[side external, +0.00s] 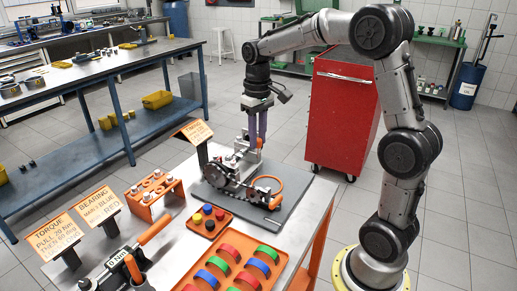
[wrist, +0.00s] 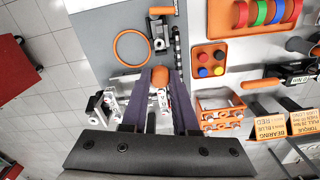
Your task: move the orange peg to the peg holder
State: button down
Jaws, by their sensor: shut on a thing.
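My gripper (wrist: 160,78) points down over the back of the grey mat, with its purple fingers closed in. An orange rounded end, seemingly the orange peg (wrist: 160,75), shows between the fingertips in the wrist view. In the side view the gripper (side external: 258,144) is just above the metal assembly; its fingers mostly hide what they hold. A small dark fixture with an orange block (wrist: 161,11) lies on the mat. An orange rack (wrist: 222,112) with several short cylinders stands beside the mat; I cannot tell which is the peg holder.
An orange ring (wrist: 131,47) lies on the mat (side external: 222,198) by the black chain and metal assembly (side external: 225,172). Trays of coloured caps (side external: 209,221) and coloured rings (side external: 229,254) are nearby. Orange signs (side external: 196,132) stand at the table edges.

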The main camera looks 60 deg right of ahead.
jog(key=s+a+n, duration=0.2)
jog(key=a+n, duration=0.8)
jog(key=a, duration=1.5)
jog(key=s+a+n, duration=0.8)
jog(key=s+a, duration=0.6)
jog(key=a, duration=0.1)
notch_tip(320, 180, down, 13)
jog(key=shift+r, duration=0.2)
jog(key=shift+f, duration=2.1)
jog(key=c, duration=0.9)
grip_release()
